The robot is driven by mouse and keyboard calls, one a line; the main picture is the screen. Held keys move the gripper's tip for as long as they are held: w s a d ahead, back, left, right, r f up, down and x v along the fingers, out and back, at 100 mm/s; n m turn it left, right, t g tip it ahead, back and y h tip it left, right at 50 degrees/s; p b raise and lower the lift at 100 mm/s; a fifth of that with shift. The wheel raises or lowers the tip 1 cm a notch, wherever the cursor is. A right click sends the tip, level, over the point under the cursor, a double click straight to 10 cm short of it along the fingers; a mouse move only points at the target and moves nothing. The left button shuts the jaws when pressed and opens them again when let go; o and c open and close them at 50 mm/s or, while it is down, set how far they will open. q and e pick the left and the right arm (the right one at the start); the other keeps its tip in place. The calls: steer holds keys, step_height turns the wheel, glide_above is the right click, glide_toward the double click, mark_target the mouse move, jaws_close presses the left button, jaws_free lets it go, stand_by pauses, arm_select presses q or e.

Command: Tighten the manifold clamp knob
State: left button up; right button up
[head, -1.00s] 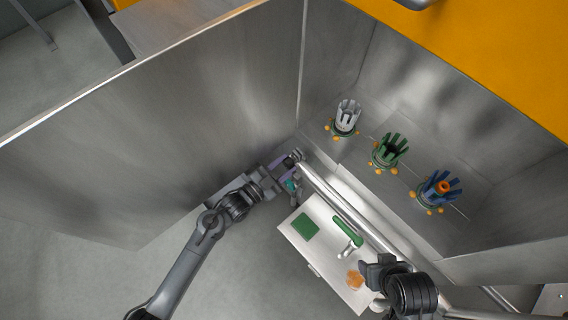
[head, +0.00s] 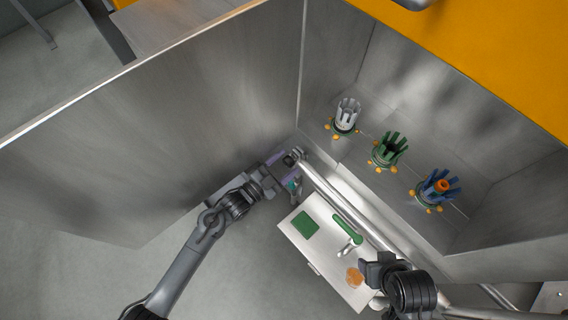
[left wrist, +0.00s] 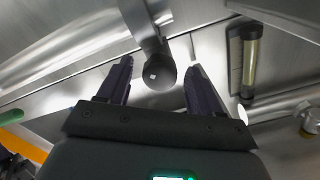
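The manifold clamp knob (left wrist: 160,73) is a dark round cap with a small pale square mark in the left wrist view. In the head view the dark knob (head: 294,157) sits near the upper left end of the long metal manifold pipe (head: 340,196). My left gripper (left wrist: 158,68) is open, and the knob appears between its two dark fingers with gaps on both sides. I cannot tell how deep the knob lies between them. In the head view my left gripper (head: 279,176) is beside the pipe end. My right gripper (head: 374,271) is at the lower right; its fingers are not clear.
A white tray table (head: 326,270) holds a green pad (head: 305,225), a green-handled tool (head: 347,229) and an orange piece (head: 355,276). White (head: 347,115), green (head: 389,150) and blue (head: 438,189) fluted cups stand behind the pipe. Tall metal walls (head: 180,120) enclose the left side.

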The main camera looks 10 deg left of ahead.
arm_select(q)
steer(key=shift+s+a, duration=0.3)
steer(key=shift+s, duration=0.05)
steer(key=p+v, duration=0.3)
steer(key=v, duration=0.7)
arm_select(e)
step_height(320, 180, up, 3)
steer(key=shift+r, duration=0.15)
steer(key=shift+o, duration=0.4)
